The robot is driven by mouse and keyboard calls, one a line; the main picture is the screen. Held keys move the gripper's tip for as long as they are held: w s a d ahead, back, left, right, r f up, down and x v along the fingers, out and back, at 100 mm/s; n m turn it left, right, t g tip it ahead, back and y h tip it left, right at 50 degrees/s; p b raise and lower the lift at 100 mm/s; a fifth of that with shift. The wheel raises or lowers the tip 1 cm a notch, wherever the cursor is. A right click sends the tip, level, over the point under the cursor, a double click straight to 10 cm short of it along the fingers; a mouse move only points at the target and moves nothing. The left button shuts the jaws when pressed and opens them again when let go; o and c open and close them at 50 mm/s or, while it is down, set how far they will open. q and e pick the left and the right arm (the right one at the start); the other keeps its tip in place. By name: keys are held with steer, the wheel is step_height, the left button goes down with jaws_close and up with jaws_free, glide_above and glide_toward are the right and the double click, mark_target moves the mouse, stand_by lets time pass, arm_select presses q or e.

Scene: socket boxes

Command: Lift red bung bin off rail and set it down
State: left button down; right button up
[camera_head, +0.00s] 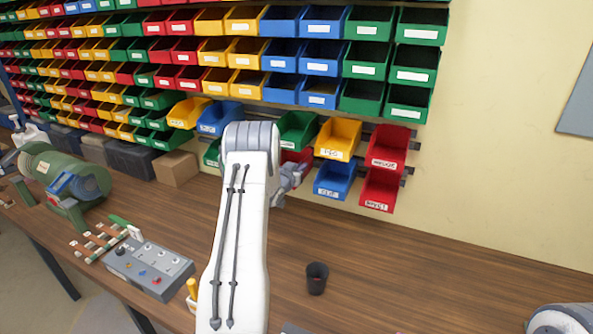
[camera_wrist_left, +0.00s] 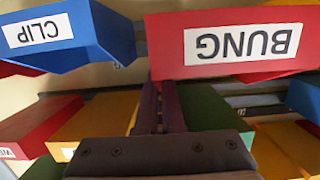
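The red bung bin shows in the left wrist view (camera_wrist_left: 235,45), upside down, with its BUNG label facing me. In the head view a part of a red bin (camera_head: 297,156), apparently the same one, shows behind my left gripper (camera_head: 288,180). It hangs in the lower row of the rail. In the wrist view the left gripper's dark fingers (camera_wrist_left: 160,100) are close together and reach the bin's edge near one corner. I cannot tell whether they pinch its wall. My right gripper is out of view.
The blue clip bin (camera_head: 333,180) hangs beside it; green (camera_head: 296,130) and yellow (camera_head: 338,139) bins hang above. Two red bins (camera_head: 388,149) hang further right. A black cup (camera_head: 316,278) and a grey control box (camera_head: 148,267) stand on the bench. The bench's right side (camera_head: 440,260) is clear.

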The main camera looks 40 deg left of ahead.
arm_select(q)
steer(key=f+v, duration=0.1)
steer(key=v, duration=0.5)
stand_by(0.3)
steer(key=shift+r, duration=0.1)
stand_by(0.3)
